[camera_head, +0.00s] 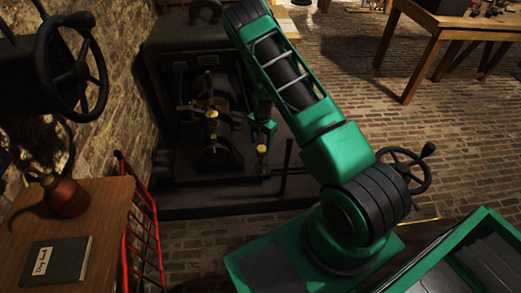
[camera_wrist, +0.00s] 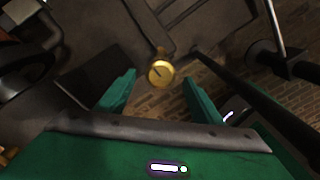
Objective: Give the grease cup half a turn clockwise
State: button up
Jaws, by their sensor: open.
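The grease cup (camera_wrist: 161,73) shows in the wrist view as a round brass cap with a dark line on its top and a small brass piece beside it. A small brass cup, which looks like the same one, shows in the head view (camera_head: 261,149) on a thin stem beside the dark machine. My gripper (camera_wrist: 158,86) is open, with one green finger to each side of the cap in the picture. The cap appears beyond the fingertips, and I see no contact. In the head view my gripper (camera_head: 262,128) is just above the cup.
The dark machine (camera_head: 215,150) with other brass fittings stands left of my gripper. A dark upright lever (camera_head: 286,165) stands close to the right of the cup. A black handwheel (camera_head: 72,70) is at upper left. A wooden table (camera_head: 100,190) holds a book and a reddish oil can.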

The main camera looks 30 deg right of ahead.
aim_at(261, 148)
jog(key=shift+f, duration=2.25)
jog(key=c, duration=1.1)
